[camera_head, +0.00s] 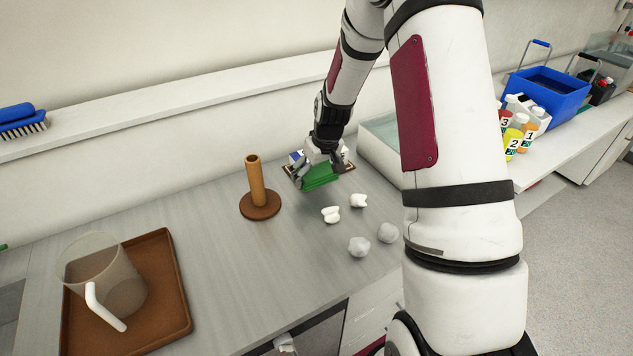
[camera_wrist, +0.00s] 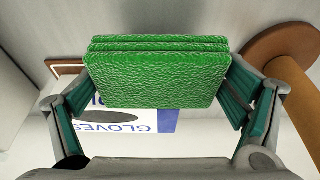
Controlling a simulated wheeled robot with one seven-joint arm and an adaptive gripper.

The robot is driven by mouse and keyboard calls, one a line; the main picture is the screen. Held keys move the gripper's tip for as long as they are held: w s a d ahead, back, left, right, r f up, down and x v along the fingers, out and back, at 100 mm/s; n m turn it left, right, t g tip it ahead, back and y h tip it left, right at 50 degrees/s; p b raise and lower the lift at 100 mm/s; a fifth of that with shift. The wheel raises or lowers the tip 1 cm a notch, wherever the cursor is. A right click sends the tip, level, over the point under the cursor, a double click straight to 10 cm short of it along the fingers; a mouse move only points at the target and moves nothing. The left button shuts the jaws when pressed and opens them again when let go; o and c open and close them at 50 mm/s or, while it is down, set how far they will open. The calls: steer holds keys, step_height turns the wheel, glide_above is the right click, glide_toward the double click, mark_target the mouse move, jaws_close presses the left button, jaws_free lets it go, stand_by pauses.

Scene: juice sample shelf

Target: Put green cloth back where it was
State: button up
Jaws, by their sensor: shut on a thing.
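The green cloth (camera_head: 318,177) is a folded, textured stack. My gripper (camera_head: 316,178) is shut on it near the back of the counter. In the wrist view the cloth (camera_wrist: 158,72) fills the space between the two fingers of my gripper (camera_wrist: 157,95). Behind the cloth in that view is a white and blue box marked GLOVES (camera_wrist: 130,120), partly hidden. A brown-edged tray or board (camera_head: 347,167) shows partly beside and behind the gripper. I cannot tell whether the cloth touches anything below it.
A wooden post on a round base (camera_head: 260,205) stands left of my gripper. A brown tray (camera_head: 172,300) holds a clear jug (camera_head: 110,275) at left. A blue basket (camera_head: 548,95) and bottles stand at right. A blue brush (camera_head: 18,117) sits on the ledge.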

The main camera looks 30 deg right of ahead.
mark_target(316, 191)
steer(key=shift+s+p+x, duration=0.2)
steer(key=shift+x, duration=0.65)
steer(key=shift+s+p+x, duration=0.15)
steer(key=shift+x, duration=0.7)
steer(key=shift+f, duration=0.25)
steer(key=shift+f, duration=0.15)
steer(key=o, duration=0.9)
steer(key=shift+o, duration=0.2)
